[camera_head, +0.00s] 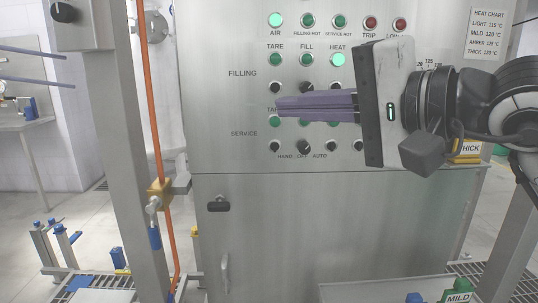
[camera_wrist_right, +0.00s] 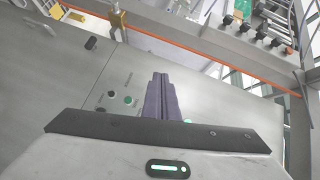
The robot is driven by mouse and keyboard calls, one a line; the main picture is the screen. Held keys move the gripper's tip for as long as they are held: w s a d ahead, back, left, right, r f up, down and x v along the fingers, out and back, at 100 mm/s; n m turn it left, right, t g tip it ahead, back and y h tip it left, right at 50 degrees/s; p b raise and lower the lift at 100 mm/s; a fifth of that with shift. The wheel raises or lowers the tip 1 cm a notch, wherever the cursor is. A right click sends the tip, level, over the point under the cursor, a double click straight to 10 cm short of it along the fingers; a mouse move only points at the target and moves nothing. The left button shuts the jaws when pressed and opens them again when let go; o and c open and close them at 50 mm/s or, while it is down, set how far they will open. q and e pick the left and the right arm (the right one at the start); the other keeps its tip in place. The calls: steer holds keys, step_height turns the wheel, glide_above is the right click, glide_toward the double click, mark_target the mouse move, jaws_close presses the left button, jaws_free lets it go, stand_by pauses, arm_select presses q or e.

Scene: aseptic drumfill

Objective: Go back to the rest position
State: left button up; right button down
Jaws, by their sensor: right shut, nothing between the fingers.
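My right gripper (camera_head: 280,107) comes in from the right in the head view, its purple-grey fingers together and empty. It is in front of the control panel (camera_head: 225,105) and covers part of the lower button rows. In the right wrist view the shut fingers (camera_wrist_right: 160,80) point toward the panel face, with a few buttons beside them. I cannot tell whether the fingertips touch the panel. My left gripper is not in view.
A steel post (camera_head: 118,150) and an orange pipe (camera_head: 151,90) with a brass valve (camera_head: 159,193) stand left of the cabinet. The AIR lamp (camera_head: 276,20) and HEAT button (camera_head: 338,59) glow green. A heat chart (camera_head: 487,33) hangs at upper right. A MILD sign (camera_head: 458,297) shows below.

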steer(key=s+a+r+m+g+y, duration=0.2)
steer(key=s+a+m+g+y, duration=0.25)
steer(key=s+m+y, duration=0.5)
steer(key=w+d+f+m+t+h, duration=0.4)
steer(key=d+m+t+h, duration=0.45)
steer(key=m, duration=0.85)
steer(key=w+d+f+m+t+h, duration=0.4)
steer(key=d+m+t+h, duration=0.5)
steer(key=m, duration=0.8)
steer(key=d+f+m+g+h, duration=0.35)
steer(key=f+m, duration=0.35)
steer(key=f, duration=0.5)
steer(key=d+f+m+g+h, duration=0.4)
steer(key=f+m, duration=0.3)
steer(key=f, duration=0.5)
steer(key=s+a+f+m+g+y, duration=0.1)
steer(key=s+f+m+g+y, duration=0.15)
steer(key=s+f+g, duration=0.7)
steer(key=s+a+f+m+g+y, duration=0.15)
steer(key=s+f+m+g, duration=0.25)
steer(key=s+f, duration=1.1)
steer(key=w+a+f+t+y, duration=0.1)
steer(key=w+a+f+t, duration=0.1)
steer(key=f, duration=0.4)
steer(key=w+a+f+t+y, duration=0.1)
steer(key=w+a+f+t, duration=0.1)
steer(key=f, duration=0.3)
steer(key=shift+w+a+f+t, duration=0.2)
steer(key=shift+a+f+t, duration=0.2)
steer(key=shift+a+t, duration=0.3)
